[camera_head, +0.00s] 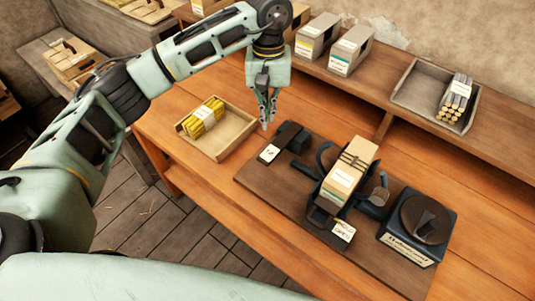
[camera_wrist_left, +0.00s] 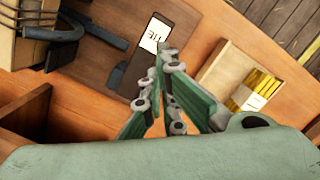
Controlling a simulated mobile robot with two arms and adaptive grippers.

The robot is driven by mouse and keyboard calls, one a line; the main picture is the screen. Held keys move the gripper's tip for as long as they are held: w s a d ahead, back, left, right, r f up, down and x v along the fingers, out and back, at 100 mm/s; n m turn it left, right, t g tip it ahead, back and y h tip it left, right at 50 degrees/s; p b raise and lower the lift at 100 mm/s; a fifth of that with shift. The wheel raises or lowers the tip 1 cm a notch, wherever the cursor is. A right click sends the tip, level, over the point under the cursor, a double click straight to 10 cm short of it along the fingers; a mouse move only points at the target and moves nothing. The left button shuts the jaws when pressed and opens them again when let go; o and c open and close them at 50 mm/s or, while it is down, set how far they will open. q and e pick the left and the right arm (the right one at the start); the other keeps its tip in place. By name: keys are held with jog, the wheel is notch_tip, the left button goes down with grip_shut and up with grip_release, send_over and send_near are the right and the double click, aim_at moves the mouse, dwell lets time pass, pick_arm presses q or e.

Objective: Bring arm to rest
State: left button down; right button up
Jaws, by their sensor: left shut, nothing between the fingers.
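My left arm (camera_head: 185,55) reaches in from the left in the head view. My left gripper (camera_head: 265,125) points down above the bench, between the wooden tray and the dark board. It is shut with nothing between its fingers. In the left wrist view the fingertips (camera_wrist_left: 163,50) meet near a white label. The press (camera_head: 325,195) stands on the dark board (camera_head: 255,180) with a strapped cardboard bundle (camera_head: 350,170) in it. My right gripper is not in view.
A wooden tray (camera_head: 243,141) holds a bundle of yellow sticks (camera_head: 203,117) left of the gripper. A dark block with a label (camera_head: 284,140) lies right of it. A scale (camera_head: 420,225) stands at the right. Boxes (camera_head: 350,50) and another tray (camera_head: 405,85) stand on the back shelf.

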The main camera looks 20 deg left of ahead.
pick_arm(q)
jog(key=shift+r, duration=0.45)
